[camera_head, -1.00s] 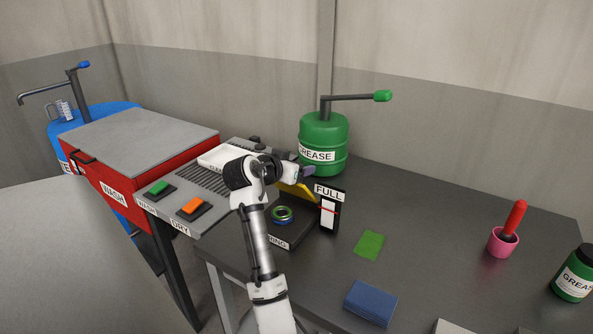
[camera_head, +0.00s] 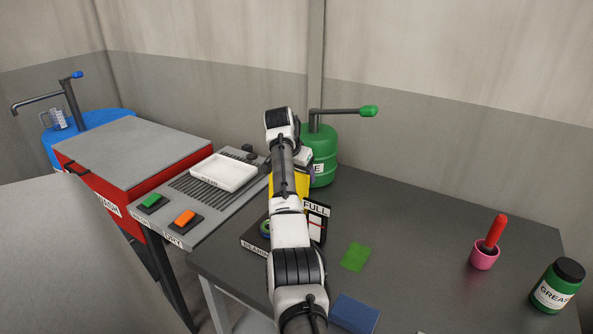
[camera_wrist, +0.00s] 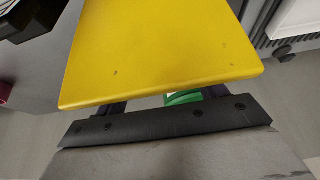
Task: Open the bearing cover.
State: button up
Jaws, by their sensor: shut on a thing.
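The bearing cover is the yellow plate (camera_head: 289,186), partly hidden behind my arm in the head view. It stands tilted up over the dark box labelled BEARING (camera_head: 257,240). It fills the upper middle of the wrist view (camera_wrist: 165,50). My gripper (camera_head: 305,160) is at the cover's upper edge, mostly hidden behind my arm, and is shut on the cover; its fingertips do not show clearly. A blue-green ring bearing (camera_head: 265,228) in the box shows partly beside my arm. A green piece (camera_wrist: 183,98) peeks from under the plate in the wrist view.
The green grease drum (camera_head: 322,150) stands close behind my gripper. The FULL gauge (camera_head: 316,222) stands right of the box. A white tray (camera_head: 224,172) lies to the left. A green cloth (camera_head: 355,257) lies to the right.

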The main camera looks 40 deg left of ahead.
jog(key=shift+w+f+g, duration=0.15)
jog(key=shift+f+g, duration=0.2)
jog(key=shift+g, duration=0.05)
jog(key=shift+f, duration=0.15)
jog(key=o, duration=1.4)
jog(key=shift+r, duration=0.2)
jog(key=b+v, duration=0.4)
jog(key=v, duration=0.9)
jog(key=shift+a+r, duration=0.1)
jog(key=shift+r, duration=0.25)
